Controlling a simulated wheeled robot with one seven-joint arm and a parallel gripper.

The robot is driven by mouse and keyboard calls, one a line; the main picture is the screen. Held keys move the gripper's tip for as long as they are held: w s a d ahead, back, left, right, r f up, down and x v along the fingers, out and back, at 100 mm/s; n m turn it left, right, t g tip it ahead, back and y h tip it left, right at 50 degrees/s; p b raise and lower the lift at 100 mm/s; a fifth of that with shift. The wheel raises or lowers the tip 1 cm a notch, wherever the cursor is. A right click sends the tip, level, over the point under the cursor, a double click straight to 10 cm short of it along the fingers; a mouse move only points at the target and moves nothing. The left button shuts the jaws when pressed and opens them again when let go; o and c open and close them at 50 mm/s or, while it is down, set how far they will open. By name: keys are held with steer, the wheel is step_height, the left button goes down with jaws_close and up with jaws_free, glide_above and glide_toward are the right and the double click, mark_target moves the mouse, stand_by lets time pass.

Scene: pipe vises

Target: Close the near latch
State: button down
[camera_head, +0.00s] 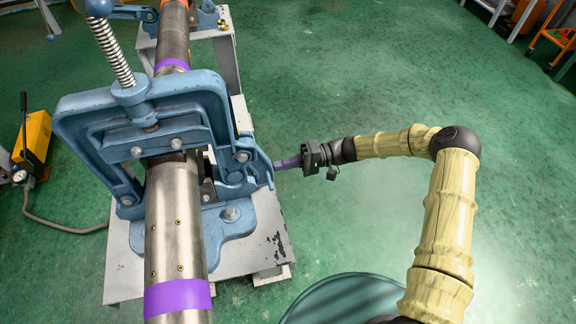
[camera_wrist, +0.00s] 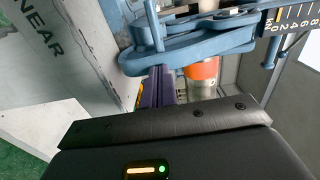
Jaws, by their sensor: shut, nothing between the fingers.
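The near pipe vise (camera_head: 150,110) is a blue frame around a steel pipe (camera_head: 170,225) with purple bands. Its near latch (camera_head: 260,163) is a blue curved piece at the right side of the frame. I cannot tell whether it is fully seated. In the wrist view a blue vise part, seemingly the latch (camera_wrist: 190,52), spans just above my fingers. My gripper (camera_head: 274,164) is shut and empty, its purple fingers pointing left at the latch's outer edge. They also show in the wrist view (camera_wrist: 156,86); their tips look close to the blue part, and contact is unclear.
The vise stands on a grey metal stand (camera_head: 265,245), marked "NEAR" (camera_wrist: 45,35) in the wrist view. A second blue vise (camera_head: 207,17) is farther back. A yellow pump (camera_head: 34,135) with a hose stands at left. The green floor at right is open.

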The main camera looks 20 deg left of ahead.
steer(key=shift+s+a+f+g, duration=0.15)
steer(key=shift+a+g, duration=0.05)
steer(key=shift+g, duration=0.1)
stand_by(0.4)
steer(key=b+v, duration=0.2)
steer(key=v, duration=1.2)
steer(key=shift+d, duration=0.2)
